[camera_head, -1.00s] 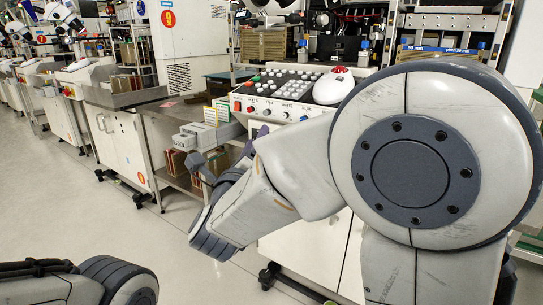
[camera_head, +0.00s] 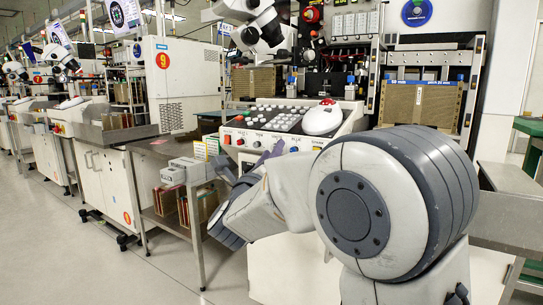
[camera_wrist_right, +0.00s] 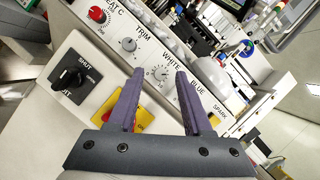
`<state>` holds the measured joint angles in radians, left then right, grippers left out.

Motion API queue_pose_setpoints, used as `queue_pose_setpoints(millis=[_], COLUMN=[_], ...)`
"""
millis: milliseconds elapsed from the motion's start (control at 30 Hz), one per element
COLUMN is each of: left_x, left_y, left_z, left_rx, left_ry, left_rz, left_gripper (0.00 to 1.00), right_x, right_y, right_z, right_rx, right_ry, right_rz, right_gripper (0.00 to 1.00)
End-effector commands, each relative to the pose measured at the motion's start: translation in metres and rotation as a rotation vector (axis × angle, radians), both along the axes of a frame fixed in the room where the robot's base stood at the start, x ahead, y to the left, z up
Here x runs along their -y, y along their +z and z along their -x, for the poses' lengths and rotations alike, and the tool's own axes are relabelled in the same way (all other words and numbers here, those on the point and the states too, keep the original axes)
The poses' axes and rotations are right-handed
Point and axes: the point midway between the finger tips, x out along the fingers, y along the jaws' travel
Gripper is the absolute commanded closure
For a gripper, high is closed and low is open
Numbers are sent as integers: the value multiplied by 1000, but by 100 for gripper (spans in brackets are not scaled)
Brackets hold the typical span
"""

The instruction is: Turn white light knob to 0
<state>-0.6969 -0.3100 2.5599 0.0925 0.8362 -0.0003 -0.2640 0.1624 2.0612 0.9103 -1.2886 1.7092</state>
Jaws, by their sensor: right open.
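The white light knob (camera_wrist_right: 160,73) is a small pale dial beside the label WHITE on the sloping front panel (camera_wrist_right: 112,62) in the right wrist view. My right gripper (camera_wrist_right: 160,76) is open, its two purple fingertips on either side of the knob in the picture. I cannot tell whether they touch it or how far off they are. In the head view my right gripper (camera_head: 245,163) is in front of the control panel (camera_head: 288,142), and the white knob cannot be made out there. My left gripper is not in view.
The right wrist view also shows a TRIM knob (camera_wrist_right: 129,44), a red knob (camera_wrist_right: 97,14), a black SHUT switch (camera_wrist_right: 72,76) and a yellow plate (camera_wrist_right: 143,121). In the head view, a white mouse-like device (camera_head: 322,119) sits on the console. Open floor (camera_head: 110,270) lies left.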

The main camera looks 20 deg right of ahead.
Motion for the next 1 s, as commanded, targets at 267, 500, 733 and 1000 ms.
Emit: queue_pose_setpoints(millis=[267,500,733,1000], left_x=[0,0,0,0], left_y=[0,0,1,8], left_z=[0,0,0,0], left_rx=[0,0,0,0], left_ry=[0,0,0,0], left_rz=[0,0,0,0], left_gripper=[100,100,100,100], right_x=[1,1,1,2], right_y=[1,0,1,4], right_z=[-2,-1,-1,0], right_rx=[-1,-1,-15,-110], right_ry=[1,1,0,-1], right_rz=[0,0,10,85], right_gripper=[50,100,100,100])
